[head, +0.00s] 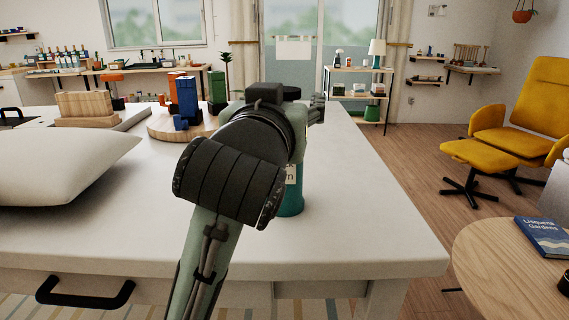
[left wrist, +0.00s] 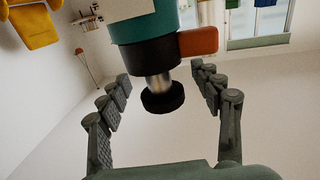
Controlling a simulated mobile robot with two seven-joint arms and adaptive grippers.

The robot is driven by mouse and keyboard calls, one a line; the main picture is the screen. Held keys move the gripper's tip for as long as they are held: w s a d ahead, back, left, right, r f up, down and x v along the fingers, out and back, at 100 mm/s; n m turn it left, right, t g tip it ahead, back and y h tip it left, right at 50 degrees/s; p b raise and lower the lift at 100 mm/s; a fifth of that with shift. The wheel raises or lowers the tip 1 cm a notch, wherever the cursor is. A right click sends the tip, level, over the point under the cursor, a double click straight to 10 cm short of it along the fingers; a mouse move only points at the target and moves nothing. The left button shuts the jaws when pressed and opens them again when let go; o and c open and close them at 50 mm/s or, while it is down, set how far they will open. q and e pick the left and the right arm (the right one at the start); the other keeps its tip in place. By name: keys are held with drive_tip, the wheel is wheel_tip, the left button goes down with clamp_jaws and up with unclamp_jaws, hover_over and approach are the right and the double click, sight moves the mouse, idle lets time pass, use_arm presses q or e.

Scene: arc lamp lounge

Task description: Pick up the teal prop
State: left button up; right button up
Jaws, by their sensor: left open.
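The teal prop (head: 290,202) stands on the white table, mostly hidden behind my left arm in the head view; its lower body and part of a pale label show. In the left wrist view the teal prop (left wrist: 145,28) has a dark band, an orange-brown side piece, a metal neck and a black disc end. My left gripper (left wrist: 162,85) is open, and the neck and black disc appear between its two fingers. I cannot tell whether a finger touches it. In the head view my left gripper (head: 317,106) is partly hidden behind its own wrist. My right gripper is out of view.
The white table (head: 385,225) is clear to the right of the prop. A pale cushion (head: 60,167) lies at left. A round wooden board (head: 158,128) with a blue item (head: 187,96) is behind. A round side table (head: 500,265) is at lower right.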

use_arm(q)
clamp_jaws()
idle(0.5)
drive_tip(key=shift+w+r, duration=0.1)
drive_tip(key=shift+r, duration=0.15)
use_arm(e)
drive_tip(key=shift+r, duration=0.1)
